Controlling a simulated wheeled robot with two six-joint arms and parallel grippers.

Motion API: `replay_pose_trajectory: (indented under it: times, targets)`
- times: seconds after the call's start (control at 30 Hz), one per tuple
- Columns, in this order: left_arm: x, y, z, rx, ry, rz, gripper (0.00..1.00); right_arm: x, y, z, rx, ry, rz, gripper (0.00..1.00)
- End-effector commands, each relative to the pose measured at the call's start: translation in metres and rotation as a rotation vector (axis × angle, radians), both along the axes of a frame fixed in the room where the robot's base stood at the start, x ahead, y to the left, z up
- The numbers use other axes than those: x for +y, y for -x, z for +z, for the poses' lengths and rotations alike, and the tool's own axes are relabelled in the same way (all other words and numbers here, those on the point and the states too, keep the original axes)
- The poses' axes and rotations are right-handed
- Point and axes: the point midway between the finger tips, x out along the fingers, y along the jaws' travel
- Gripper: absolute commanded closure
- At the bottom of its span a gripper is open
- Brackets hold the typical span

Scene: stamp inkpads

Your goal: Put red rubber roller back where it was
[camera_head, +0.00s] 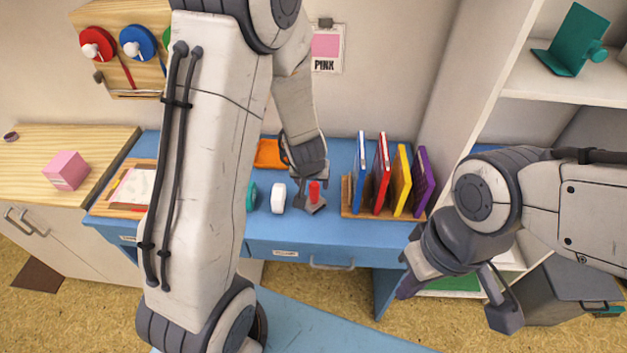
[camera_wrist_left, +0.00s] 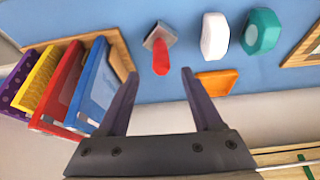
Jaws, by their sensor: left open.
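A red-handled tool (camera_head: 314,192) with a grey square head stands on the blue desk; it looks like the red roller, though I cannot make out a roller shape. In the left wrist view its red handle (camera_wrist_left: 160,62) lies ahead of and between the fingertips, with the grey head beyond. My left gripper (camera_head: 304,178) is open and empty, close beside the handle. In the left wrist view both left fingers (camera_wrist_left: 159,73) are spread with no contact visible. My right gripper (camera_head: 456,300) is open and empty, in front of the desk.
A white block (camera_head: 278,198) and a teal block (camera_head: 251,196) stand beside the tool. A rack holds blue, red, yellow and purple upright pads (camera_head: 401,180). An orange piece (camera_head: 270,154) lies behind. A wall board (camera_head: 120,45) carries round coloured items. A pink cube (camera_head: 66,170) sits on the left counter.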

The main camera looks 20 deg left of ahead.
Motion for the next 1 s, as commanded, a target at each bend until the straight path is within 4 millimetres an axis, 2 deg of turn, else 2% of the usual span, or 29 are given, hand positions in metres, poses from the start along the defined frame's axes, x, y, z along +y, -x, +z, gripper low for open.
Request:
replay_pose_trajectory:
  times: [0.03,0.17,0.27,0.33,0.37,0.4,0.43,0.5,0.53,0.6,0.7,0.73,0.83,1.0]
  targets:
    - [-0.001,0.003,0.01,-0.001,0.0,0.0,0.33,0.0,0.0,0.008,0.0,0.0,0.0,1.0]
    - [-0.005,0.007,0.018,0.0,0.005,-0.009,0.33,0.0,0.0,0.012,0.0,0.0,0.0,1.0]
    - [-0.034,0.014,0.033,0.005,0.046,-0.084,0.33,0.0,0.0,0.012,0.0,0.0,0.0,1.0]
    - [-0.073,0.028,0.052,0.025,0.098,-0.195,0.33,0.0,0.0,0.012,0.0,0.0,0.0,1.0]
    - [-0.092,0.039,0.062,0.041,0.121,-0.254,0.33,0.0,0.0,0.011,0.0,0.0,0.0,1.0]
    - [-0.117,0.059,0.076,0.07,0.148,-0.341,0.33,0.0,0.0,0.011,0.0,0.0,0.0,1.0]
    - [-0.133,0.076,0.086,0.097,0.16,-0.407,0.33,0.0,0.0,0.011,0.0,0.0,0.0,1.0]
    - [-0.159,0.12,0.106,0.167,0.169,-0.549,0.33,0.0,0.0,0.011,0.0,0.0,0.0,1.0]
    - [-0.165,0.138,0.114,0.197,0.163,-0.603,0.33,0.0,0.0,0.011,0.0,0.0,0.0,1.0]
    - [-0.17,0.178,0.128,0.264,0.132,-0.709,0.33,0.0,0.0,0.011,0.0,0.0,0.0,1.0]
    - [-0.163,0.219,0.142,0.335,0.067,-0.812,0.33,0.0,0.0,0.011,0.0,0.0,0.0,1.0]
    - [-0.159,0.227,0.144,0.35,0.05,-0.83,0.33,0.0,0.0,0.011,0.0,0.0,0.0,1.0]
    - [-0.15,0.244,0.15,0.383,0.006,-0.867,0.33,0.0,0.0,0.011,0.0,0.0,0.0,1.0]
    - [-0.145,0.25,0.152,0.396,-0.012,-0.877,0.33,0.0,0.0,0.011,0.0,0.0,0.0,1.0]
